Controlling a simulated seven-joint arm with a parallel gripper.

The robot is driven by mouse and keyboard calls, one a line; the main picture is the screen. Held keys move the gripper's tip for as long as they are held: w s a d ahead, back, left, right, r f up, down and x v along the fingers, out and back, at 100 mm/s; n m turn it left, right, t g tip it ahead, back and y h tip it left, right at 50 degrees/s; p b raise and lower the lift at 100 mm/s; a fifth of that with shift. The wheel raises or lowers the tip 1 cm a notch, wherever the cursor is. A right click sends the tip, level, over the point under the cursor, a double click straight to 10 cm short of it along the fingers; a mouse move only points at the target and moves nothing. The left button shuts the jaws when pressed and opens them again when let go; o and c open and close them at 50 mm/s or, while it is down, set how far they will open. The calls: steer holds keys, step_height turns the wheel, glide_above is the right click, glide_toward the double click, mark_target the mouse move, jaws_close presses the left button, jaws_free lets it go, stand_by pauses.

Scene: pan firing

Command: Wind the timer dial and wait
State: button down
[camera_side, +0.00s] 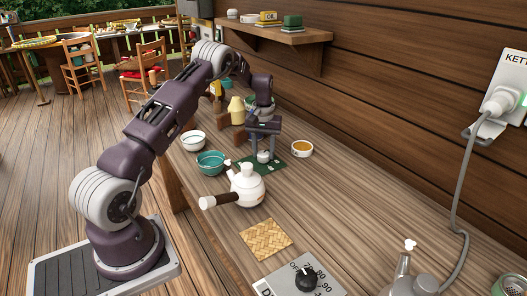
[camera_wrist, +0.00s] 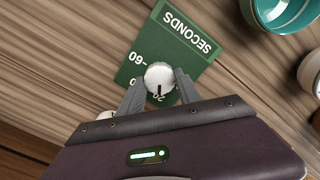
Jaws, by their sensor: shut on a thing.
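The timer is a flat green plate (camera_wrist: 178,45) marked SECONDS, with numbers such as 60 and 20 around a white round dial (camera_wrist: 158,75). In the wrist view a black mark on the dial points toward the 20. My gripper (camera_wrist: 158,84) is shut on the dial, one finger on each side. In the side view my gripper (camera_side: 264,150) reaches down over the green plate (camera_side: 275,166), and the white dial (camera_side: 263,157) shows between the fingers. Part of the scale is hidden behind my gripper.
A teal bowl (camera_side: 210,162), a white bowl (camera_side: 193,140) and an amber-filled cup (camera_side: 302,148) are close by. A woven mat (camera_side: 267,240) and a black knob (camera_side: 306,279) lie nearer the camera.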

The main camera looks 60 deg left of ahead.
mark_target(264, 153)
steer(key=shift+m, duration=0.5)
steer(key=c, duration=0.8)
jaws_free()
steer(key=shift+c, duration=0.2)
step_height(264, 153, up, 7)
steer(key=shift+r, duration=0.1)
